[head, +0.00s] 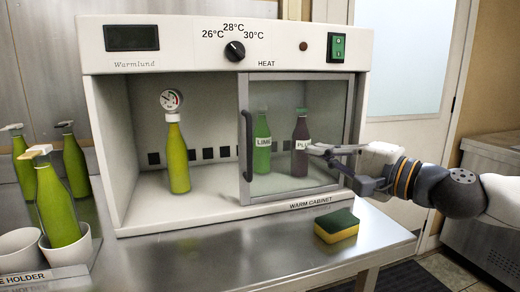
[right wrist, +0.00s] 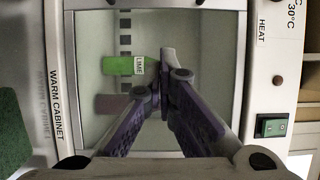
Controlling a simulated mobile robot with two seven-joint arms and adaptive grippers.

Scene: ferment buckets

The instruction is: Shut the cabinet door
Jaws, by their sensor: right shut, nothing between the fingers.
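The warm cabinet (head: 100,130) is a white box on a steel table. Its glass door (head: 275,185) has a grey frame and covers the right half of the front. The left half of the front is open. A dark vertical handle (head: 247,146) is on the door's left edge. My right gripper (head: 318,151) is in front of the right part of the glass, right of the handle. It is shut and empty, and also shows in the right wrist view (right wrist: 165,80). I cannot tell whether its tips touch the glass. My left gripper is out of view.
A green bottle with a gauge (head: 178,158) stands in the open half. A LIME bottle (head: 262,155) and a dark bottle (head: 300,160) stand behind the glass. A sponge (head: 337,226) lies before the cabinet. Bottles and white holders (head: 18,252) stand left.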

